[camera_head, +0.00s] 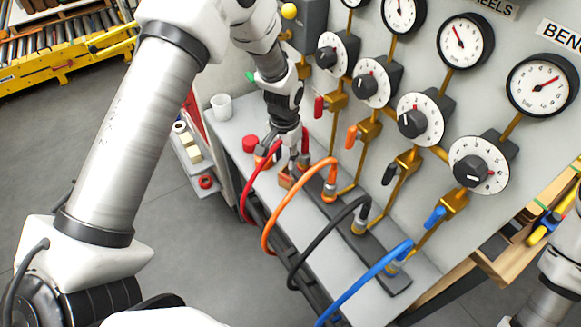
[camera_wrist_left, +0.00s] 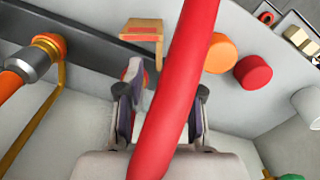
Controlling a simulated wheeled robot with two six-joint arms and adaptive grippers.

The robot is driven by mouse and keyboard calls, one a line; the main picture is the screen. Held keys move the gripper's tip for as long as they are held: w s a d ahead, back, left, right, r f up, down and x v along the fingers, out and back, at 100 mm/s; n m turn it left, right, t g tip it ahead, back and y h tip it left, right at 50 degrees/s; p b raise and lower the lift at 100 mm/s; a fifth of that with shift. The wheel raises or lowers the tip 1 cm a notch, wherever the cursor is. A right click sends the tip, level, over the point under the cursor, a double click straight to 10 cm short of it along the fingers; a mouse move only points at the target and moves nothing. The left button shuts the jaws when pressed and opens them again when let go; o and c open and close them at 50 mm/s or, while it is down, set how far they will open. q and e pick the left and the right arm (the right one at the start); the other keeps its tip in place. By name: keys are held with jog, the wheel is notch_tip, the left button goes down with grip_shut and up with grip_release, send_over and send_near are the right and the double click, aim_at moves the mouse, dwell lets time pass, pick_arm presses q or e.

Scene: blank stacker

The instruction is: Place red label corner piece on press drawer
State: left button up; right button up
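A tan corner piece with a red label (camera_wrist_left: 143,33) shows beyond the fingertips in the left wrist view. In the head view a small orange-brown block (camera_head: 286,181) just below the left gripper looks like the same piece, on the grey bench. My left gripper (camera_head: 294,164) points down above it, apart from it, fingers open and empty. In the wrist view a red hose (camera_wrist_left: 178,80) crosses in front of the gripper (camera_wrist_left: 164,88) and hides part of the gap. My right gripper is out of view. I cannot make out the press drawer.
Red, orange, black and blue hoses (camera_head: 365,283) arch over the bench (camera_head: 330,262). A gauge panel (camera_head: 395,60) with knobs and valves stands behind. A red cap (camera_head: 250,143), an orange cap (camera_wrist_left: 220,53) and a white cup (camera_head: 221,106) are nearby. A wooden tray (camera_head: 500,262) is at right.

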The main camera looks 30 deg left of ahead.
aim_at(284, 173)
pick_arm(q)
jog(key=shift+s+f+p, duration=0.5)
jog(key=shift+s+f, duration=0.25)
jog(key=shift+f, duration=0.15)
jog(key=f, duration=0.2)
jog(key=w+f+p, duration=0.1)
jog(key=f, duration=0.1)
jog(key=shift+f, duration=0.3)
jog(key=shift+s, duration=0.25)
jog(key=shift+s+r, duration=0.1)
jog(key=shift+r, duration=0.05)
jog(key=c, duration=0.3)
grip_shut()
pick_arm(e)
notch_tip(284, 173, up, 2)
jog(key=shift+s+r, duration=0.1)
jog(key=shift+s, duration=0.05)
